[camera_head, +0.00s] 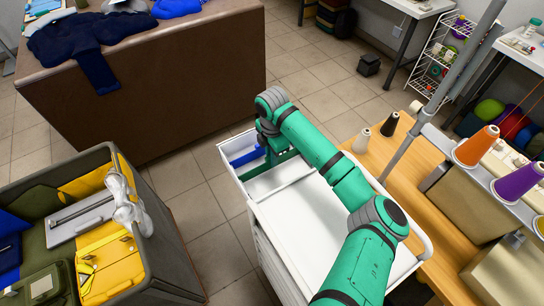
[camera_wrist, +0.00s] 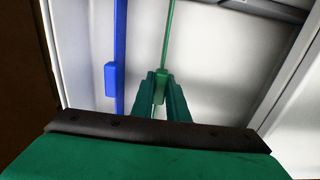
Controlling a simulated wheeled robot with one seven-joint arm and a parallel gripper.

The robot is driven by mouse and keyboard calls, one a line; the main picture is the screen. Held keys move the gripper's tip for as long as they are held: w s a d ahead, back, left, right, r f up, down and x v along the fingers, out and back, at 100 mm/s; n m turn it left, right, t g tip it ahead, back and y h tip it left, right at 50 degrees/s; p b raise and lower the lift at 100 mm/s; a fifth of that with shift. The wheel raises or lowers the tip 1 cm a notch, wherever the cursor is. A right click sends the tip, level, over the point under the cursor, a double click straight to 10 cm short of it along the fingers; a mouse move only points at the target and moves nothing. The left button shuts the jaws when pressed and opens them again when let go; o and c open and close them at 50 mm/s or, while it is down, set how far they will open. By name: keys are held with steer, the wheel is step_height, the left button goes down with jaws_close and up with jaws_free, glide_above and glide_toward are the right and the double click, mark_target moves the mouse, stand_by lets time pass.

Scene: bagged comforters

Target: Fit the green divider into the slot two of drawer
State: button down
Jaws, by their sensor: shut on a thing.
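The white drawer (camera_head: 229,149) is pulled open at the top of a white cabinet, and its inside fills much of the wrist view. A blue divider (camera_wrist: 120,50) with a small blue tab stands in the drawer, left of my gripper; it also shows in the head view (camera_head: 248,157). My gripper (camera_wrist: 161,90) is shut on the tab of the green divider (camera_wrist: 168,40), over the drawer and right of the blue one. The green divider runs roughly lengthwise beside the blue one, a gap between them. Its lower edge and the slots are hidden, so I cannot tell whether it is seated.
The white cabinet top (camera_head: 305,215) is clear beneath my arm. A wooden sewing table (camera_head: 395,165) with thread cones adjoins it on the right. A brown table (camera_head: 150,90) with dark clothing is behind.

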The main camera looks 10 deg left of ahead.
steer(key=shift+f, duration=0.15)
steer(key=c, duration=1)
jaws_free()
steer(key=shift+r, duration=3.45)
step_height(320, 180, up, 11)
steer(key=shift+f, duration=0.1)
